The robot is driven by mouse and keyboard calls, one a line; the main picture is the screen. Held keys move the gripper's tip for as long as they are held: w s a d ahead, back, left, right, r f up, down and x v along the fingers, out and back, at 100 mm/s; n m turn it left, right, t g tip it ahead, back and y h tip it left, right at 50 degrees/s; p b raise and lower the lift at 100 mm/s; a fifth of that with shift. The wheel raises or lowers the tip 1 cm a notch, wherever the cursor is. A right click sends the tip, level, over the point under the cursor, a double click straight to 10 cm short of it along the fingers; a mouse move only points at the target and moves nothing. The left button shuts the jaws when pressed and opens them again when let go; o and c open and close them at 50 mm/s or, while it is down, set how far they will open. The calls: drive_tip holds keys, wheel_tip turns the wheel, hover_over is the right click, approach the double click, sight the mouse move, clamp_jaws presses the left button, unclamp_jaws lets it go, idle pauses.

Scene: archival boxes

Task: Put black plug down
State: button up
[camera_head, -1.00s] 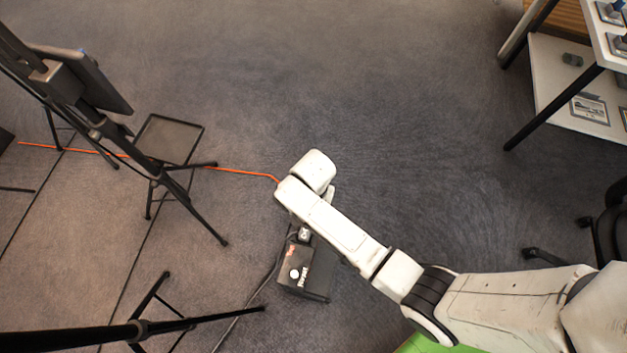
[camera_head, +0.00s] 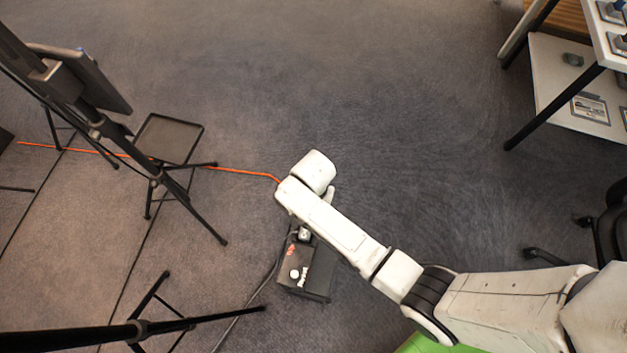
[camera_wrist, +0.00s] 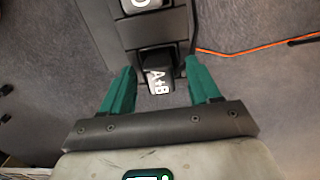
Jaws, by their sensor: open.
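A black plug with a white "A+B" label (camera_wrist: 158,80) sits against the end of a dark box (camera_wrist: 160,30) in the wrist view. My gripper (camera_wrist: 160,65) is open, its two green fingers on either side of the plug with a visible gap at each side. In the head view the black box (camera_head: 306,272) with white and red marks lies on the carpet below my forearm. A small dark piece with a light face (camera_head: 304,234), likely the plug, shows at its upper end. My fingers are hidden by my wrist in that view.
An orange cable (camera_head: 240,171) runs left across the carpet. A dark cable (camera_head: 262,285) runs from the box to the lower left. Black stands (camera_head: 168,140) are at left. A white table with a shelf (camera_head: 575,95) and chair legs (camera_head: 545,257) are at right. Carpet above is clear.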

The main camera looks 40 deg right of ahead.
wheel_tip(320, 180, up, 12)
drive_tip(key=p, duration=0.4)
drive_tip(key=shift+s, duration=0.1)
drive_tip(key=s+d+r+n, duration=0.4)
drive_tip(key=s+n, duration=0.1)
drive_tip(key=s, duration=0.3)
drive_tip(key=s+d+r+n+t, duration=0.1)
drive_tip(key=s+d+r+n, duration=0.3)
drive_tip(key=s, duration=0.4)
drive_tip(key=shift+s+r+n, duration=0.15)
drive_tip(key=shift+r+n, duration=0.4)
drive_tip(key=shift+n, duration=0.15)
drive_tip(key=shift+a, duration=0.1)
